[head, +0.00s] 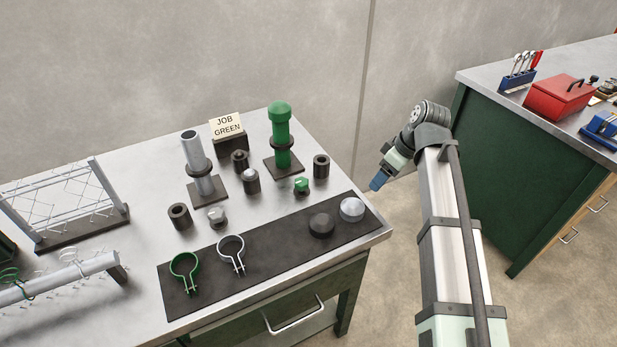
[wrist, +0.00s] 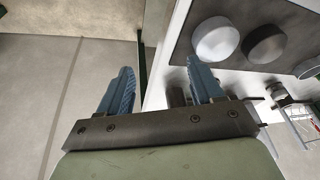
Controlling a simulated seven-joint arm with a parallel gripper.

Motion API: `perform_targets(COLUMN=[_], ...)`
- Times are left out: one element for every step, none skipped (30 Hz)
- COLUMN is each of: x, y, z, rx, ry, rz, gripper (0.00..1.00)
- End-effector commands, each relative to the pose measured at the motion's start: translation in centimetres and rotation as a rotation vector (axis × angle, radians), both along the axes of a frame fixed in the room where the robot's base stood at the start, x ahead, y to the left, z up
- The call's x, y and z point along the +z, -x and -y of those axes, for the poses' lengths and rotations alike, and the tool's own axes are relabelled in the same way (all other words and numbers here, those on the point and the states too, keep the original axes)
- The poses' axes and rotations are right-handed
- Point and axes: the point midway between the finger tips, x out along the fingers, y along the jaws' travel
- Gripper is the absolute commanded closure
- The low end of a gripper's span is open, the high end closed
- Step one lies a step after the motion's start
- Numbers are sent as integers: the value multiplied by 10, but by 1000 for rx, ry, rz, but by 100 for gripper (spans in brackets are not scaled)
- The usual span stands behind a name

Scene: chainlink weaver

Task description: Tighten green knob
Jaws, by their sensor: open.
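A small green knob (head: 302,185) sits on the bench in front of the green post (head: 281,145), which stands upright on a dark base with a dark collar and a green cap on top. A similar silver knob (head: 217,215) sits farther left. My gripper (head: 377,184) hangs beyond the bench's right edge, to the right of the green knob and apart from it. In the wrist view, the blue fingers of my gripper (wrist: 159,82) are spread with nothing between them.
A grey post (head: 193,155), dark cylinders and a "JOB GREEN" sign (head: 227,128) stand on the bench. A dark mat (head: 275,256) holds a green clamp (head: 184,270), a silver clamp (head: 231,252), a dark cap (head: 321,225) and a silver cap (head: 351,209).

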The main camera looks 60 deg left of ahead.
Motion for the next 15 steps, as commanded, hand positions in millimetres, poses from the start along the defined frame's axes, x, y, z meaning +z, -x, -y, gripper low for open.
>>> perform_targets(x=[15, 24, 34, 41, 48, 56, 62, 67, 73, 77, 80, 84, 86, 87, 88], y=[19, 30, 45, 56, 66, 78, 87, 95, 105, 110, 116, 122, 125, 127, 130], z=[-20, -29, -40, -47, -53, -61, -66, -70, -75, -78, -81, -83, -85, -86, -87], rx=[64, 101, 149, 182, 214, 252, 279, 303, 331, 350, 365, 382, 392, 399, 407], ry=[-15, -24, -35, -41, -49, -58, -64, -69, -76, -81, -84, -88, -91, -92, -94], rz=[5, 7, 7, 9, 12, 14, 14, 15, 15, 17, 17, 17, 19, 19, 19], gripper=[34, 34, 34, 34, 34, 34, 34, 34, 34, 34, 34, 34, 34, 34, 34])
